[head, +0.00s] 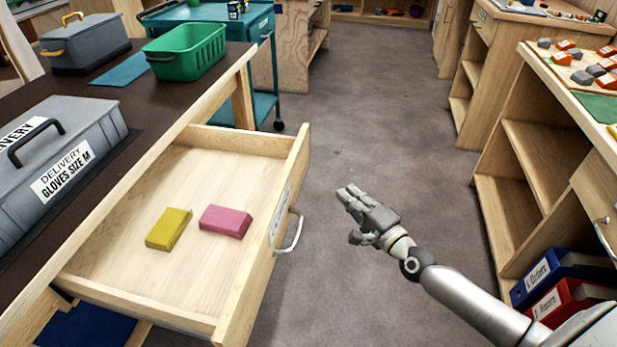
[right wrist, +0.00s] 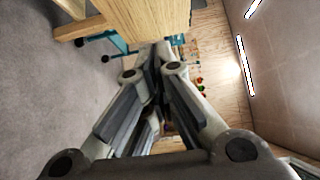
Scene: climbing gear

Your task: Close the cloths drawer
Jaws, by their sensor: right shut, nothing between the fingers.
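The cloths drawer (head: 210,262) is pulled far out of the wooden bench on the left in the head view. A yellow block-like cloth (head: 169,229) and a pink one (head: 226,221) lie inside it. The drawer front carries a label and a pale metal handle (head: 291,232). My right gripper (head: 347,196) is shut and empty, over the floor to the right of the drawer front, apart from the handle. Its closed fingers show in the right wrist view (right wrist: 160,75), with a wooden panel close by at upper left. My left gripper is not in view.
On the bench top (head: 110,92) are a grey glove case (head: 70,155), a green basket (head: 187,50) and a grey toolbox (head: 85,42). A teal cart (head: 262,103) stands behind. Wooden shelves (head: 535,150) line the right. The grey floor (head: 375,110) between is clear.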

